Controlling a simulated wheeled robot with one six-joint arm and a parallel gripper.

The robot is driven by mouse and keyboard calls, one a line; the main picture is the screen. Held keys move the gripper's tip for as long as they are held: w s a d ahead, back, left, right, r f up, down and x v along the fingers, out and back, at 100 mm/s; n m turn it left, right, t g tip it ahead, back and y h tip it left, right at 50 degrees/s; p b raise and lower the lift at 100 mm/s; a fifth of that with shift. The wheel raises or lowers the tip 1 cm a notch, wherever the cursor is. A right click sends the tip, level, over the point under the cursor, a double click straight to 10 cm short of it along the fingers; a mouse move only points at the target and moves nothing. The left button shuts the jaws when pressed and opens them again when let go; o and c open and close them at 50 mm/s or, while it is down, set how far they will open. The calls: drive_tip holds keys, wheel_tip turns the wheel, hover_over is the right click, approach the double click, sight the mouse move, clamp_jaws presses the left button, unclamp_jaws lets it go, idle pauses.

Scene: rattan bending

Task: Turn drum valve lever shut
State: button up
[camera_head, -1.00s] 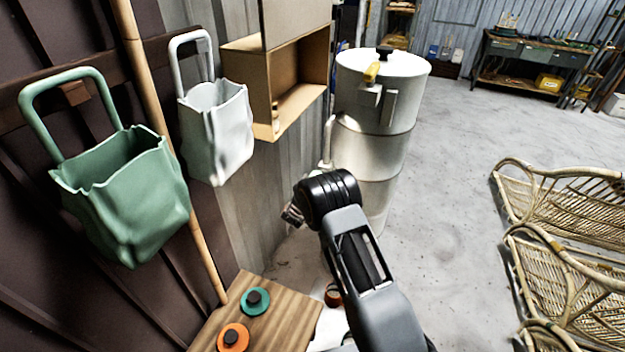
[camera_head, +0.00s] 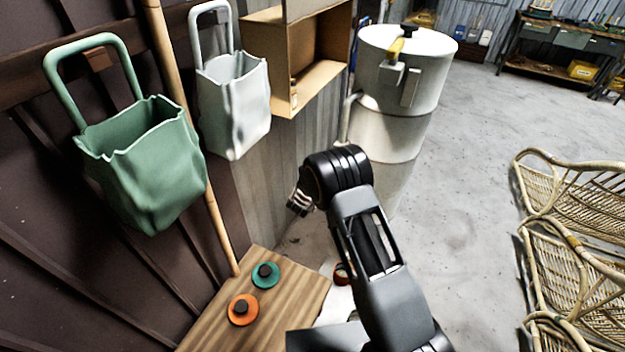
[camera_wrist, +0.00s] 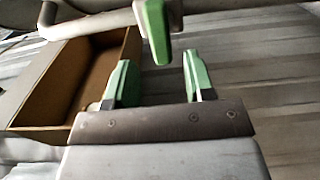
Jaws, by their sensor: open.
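The pale drum (camera_head: 392,130) stands beyond my arm in the head view, with a black knob on its lid. A yellow lever (camera_head: 396,48) shows at its upper front, above grey fittings. My gripper (camera_head: 299,203) is left of and below the drum, apart from it. In the wrist view my gripper (camera_wrist: 158,78) has its two green-tipped fingers spread, with nothing between them. A green lever-like piece (camera_wrist: 155,30) hangs from a grey pipe beyond the gap. I cannot tell whether this is the drum's lever.
An open cardboard box (camera_head: 300,70) is on the wall; a box also shows in the wrist view (camera_wrist: 85,70). A white bag (camera_head: 233,105) and green bag (camera_head: 145,165) hang left. A wooden top (camera_head: 285,310) carries orange and teal discs. Rattan frames (camera_head: 575,210) stand right; grey floor between is clear.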

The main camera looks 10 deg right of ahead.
drive_tip(key=v, duration=0.8)
drive_tip(key=shift+s+a, duration=0.25)
drive_tip(key=shift+a, duration=0.05)
